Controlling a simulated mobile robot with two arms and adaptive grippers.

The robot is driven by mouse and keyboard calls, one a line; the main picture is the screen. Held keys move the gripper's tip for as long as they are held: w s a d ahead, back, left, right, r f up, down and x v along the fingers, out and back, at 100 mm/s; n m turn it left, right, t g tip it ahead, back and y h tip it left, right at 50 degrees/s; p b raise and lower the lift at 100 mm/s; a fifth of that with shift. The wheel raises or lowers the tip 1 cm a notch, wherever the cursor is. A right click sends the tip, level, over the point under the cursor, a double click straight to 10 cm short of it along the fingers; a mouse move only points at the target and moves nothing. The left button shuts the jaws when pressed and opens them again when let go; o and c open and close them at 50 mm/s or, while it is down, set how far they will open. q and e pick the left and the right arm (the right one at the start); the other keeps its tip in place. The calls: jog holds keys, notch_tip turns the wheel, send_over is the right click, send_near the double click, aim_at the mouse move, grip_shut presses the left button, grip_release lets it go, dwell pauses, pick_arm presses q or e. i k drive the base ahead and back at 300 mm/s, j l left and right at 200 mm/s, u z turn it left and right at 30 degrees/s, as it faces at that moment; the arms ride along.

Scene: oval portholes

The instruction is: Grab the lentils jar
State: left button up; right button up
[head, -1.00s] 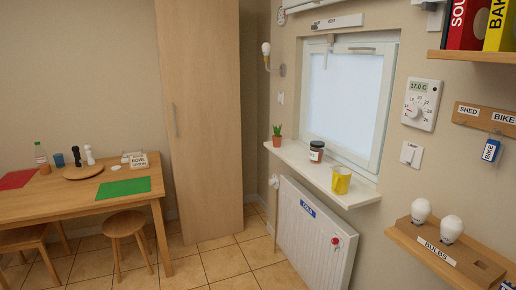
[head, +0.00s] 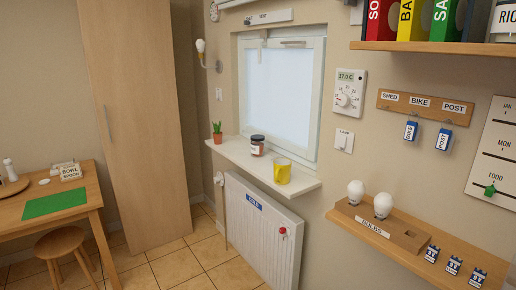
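No jar that I can read as lentils is in view. A small dark jar with a pale label (head: 257,145) stands upright on the white windowsill (head: 235,154); its label is too small to read. At the top right, a jar with a white label starting "RIC" (head: 504,22) stands on the upper wooden shelf (head: 440,48), cut off by the picture's edge. Neither of my grippers shows in the head view.
A yellow mug (head: 282,171) and a potted plant (head: 217,133) share the sill, above a radiator (head: 262,232). A lower shelf (head: 425,240) holds bulbs. The table (head: 92,192) and stool (head: 62,243) are left; tiled floor lies between.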

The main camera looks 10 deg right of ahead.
aim_at(257, 142)
jog(key=i+j+u, duration=0.3)
jog(key=i, duration=0.7)
jog(key=i+u, duration=0.3)
jog(key=i, duration=0.7)
jog(key=i+j+z, duration=0.1)
jog(key=i+z, duration=0.3)
jog(key=i+j+z, duration=0.2)
jog(key=i+z, duration=0.25)
jog(key=i+j+z, duration=0.4)
